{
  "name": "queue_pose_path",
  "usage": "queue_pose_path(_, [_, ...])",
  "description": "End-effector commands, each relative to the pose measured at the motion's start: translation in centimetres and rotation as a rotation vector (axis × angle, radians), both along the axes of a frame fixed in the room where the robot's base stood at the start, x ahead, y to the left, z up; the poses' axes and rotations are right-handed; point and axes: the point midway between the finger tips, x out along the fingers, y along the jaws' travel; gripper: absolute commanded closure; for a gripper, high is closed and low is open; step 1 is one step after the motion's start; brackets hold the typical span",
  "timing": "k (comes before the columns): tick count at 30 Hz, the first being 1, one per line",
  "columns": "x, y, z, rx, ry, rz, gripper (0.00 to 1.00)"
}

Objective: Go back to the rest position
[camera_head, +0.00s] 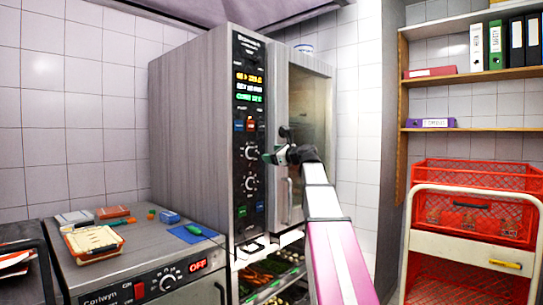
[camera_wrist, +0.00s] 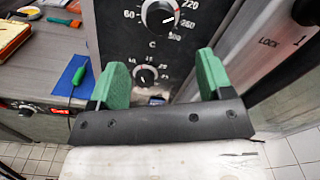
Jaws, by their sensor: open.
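My gripper (camera_head: 274,156) is raised in front of the tall steel oven (camera_head: 185,130), near its control panel and door edge. In the wrist view my gripper (camera_wrist: 160,85) has its two green fingers apart, with nothing between them. The oven's control knobs (camera_wrist: 158,17) show beyond the fingers. The oven's glass door (camera_head: 308,100) is partly hidden behind my arm. I cannot tell whether the fingers touch the oven.
A steel counter unit (camera_head: 140,262) at lower left holds a tray (camera_head: 95,243), small boxes and a blue mat (camera_head: 192,233). Food trays (camera_head: 268,275) sit below the oven. A cart with red crates (camera_head: 470,200) stands right, under wooden shelves (camera_head: 470,75) with binders.

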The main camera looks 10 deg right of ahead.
Motion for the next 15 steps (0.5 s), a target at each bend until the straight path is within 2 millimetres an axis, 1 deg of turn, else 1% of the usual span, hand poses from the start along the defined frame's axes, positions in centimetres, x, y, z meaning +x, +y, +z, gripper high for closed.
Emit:
queue_pose_path(2, [0.0,0.0,-0.1,-0.002,0.000,0.000,0.27])
queue_pose_path(4, [0.0,0.2,-0.8,-0.017,0.003,0.001,0.27])
queue_pose_path(5, [0.1,0.3,-1.4,-0.030,0.004,0.001,0.27])
queue_pose_path(7, [0.1,0.6,-3.5,-0.084,0.009,0.003,0.27])
queue_pose_path(8, [0.2,0.9,-4.7,-0.114,0.011,0.005,0.27])
queue_pose_path(9, [0.2,1.2,-6.6,-0.163,0.015,0.009,0.27])
queue_pose_path(11, [0.2,1.8,-9.8,-0.249,0.020,0.020,0.27])
queue_pose_path(12, [0.1,2.1,-12.0,-0.310,0.024,0.030,0.27])
queue_pose_path(14, [-0.2,2.6,-15.4,-0.403,0.028,0.049,0.27])
queue_pose_path(15, [-0.4,3.0,-17.6,-0.464,0.030,0.064,0.27])
